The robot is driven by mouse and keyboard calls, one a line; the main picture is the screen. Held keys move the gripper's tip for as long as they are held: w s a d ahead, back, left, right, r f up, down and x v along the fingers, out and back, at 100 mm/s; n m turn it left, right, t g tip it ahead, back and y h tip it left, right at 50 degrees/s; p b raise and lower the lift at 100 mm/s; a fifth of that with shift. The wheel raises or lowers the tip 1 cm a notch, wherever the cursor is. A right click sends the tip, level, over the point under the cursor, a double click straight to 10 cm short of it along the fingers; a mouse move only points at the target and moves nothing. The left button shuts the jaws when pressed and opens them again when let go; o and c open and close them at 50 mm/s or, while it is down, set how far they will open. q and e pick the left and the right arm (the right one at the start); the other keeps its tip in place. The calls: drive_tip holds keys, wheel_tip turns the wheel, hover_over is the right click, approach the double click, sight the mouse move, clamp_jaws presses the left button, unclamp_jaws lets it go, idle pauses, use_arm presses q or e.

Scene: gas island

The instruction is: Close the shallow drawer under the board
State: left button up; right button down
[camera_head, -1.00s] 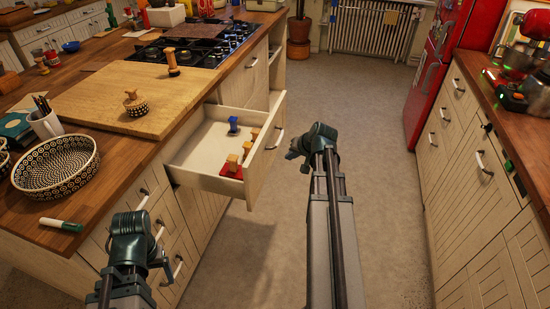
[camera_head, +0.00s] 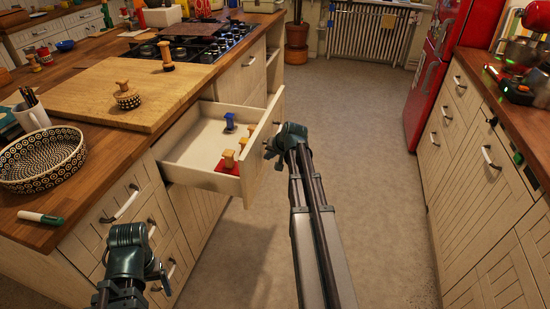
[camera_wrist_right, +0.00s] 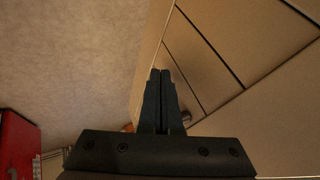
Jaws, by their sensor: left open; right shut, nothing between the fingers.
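The shallow drawer (camera_head: 205,181) stands pulled out of the wooden island, below the cutting board (camera_head: 120,92).
A patterned bowl (camera_head: 45,160), a mug (camera_head: 32,117) and a marker (camera_head: 40,217) are on the worktop at left. A gas hob (camera_head: 195,45) is behind the board. The floor aisle (camera_head: 370,150) is clear, with a counter (camera_head: 515,125) and red fridge (camera_head: 440,65) at right.

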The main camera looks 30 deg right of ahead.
drive_tip(key=shift+w+a, duration=0.1)
idle(0.3)
drive_tip(key=w+a, duration=0.7)
drive_tip(key=w, duration=0.1)
drive_tip(key=w+a, duration=0.7)
drive_tip(key=w, duration=0.2)
drive_tip(key=w+a, duration=0.7)
drive_tip(key=w, duration=0.1)
drive_tip(key=shift+w+a, duration=0.25)
drive_tip(key=shift+a, duration=0.1)
drive_tip(key=shift+s, duration=0.1)
drive_tip(key=shift+s+d, duration=0.3)
drive_tip(key=shift+s, duration=0.1)
use_arm(q)
wheel_tip(320, 180, up, 8)
drive_tip(key=d+p, duration=0.1)
drive_tip(key=p, duration=0.7)
use_arm(e)
drive_tip(key=s+d+f+v, duration=0.1)
drive_tip(key=d+v, duration=0.1)
drive_tip(key=v, duration=0.9)
drive_tip(key=shift+s, duration=0.25)
use_arm(q)
drive_tip(key=shift+s, duration=0.1)
use_arm(e)
drive_tip(key=shift+r, duration=0.1)
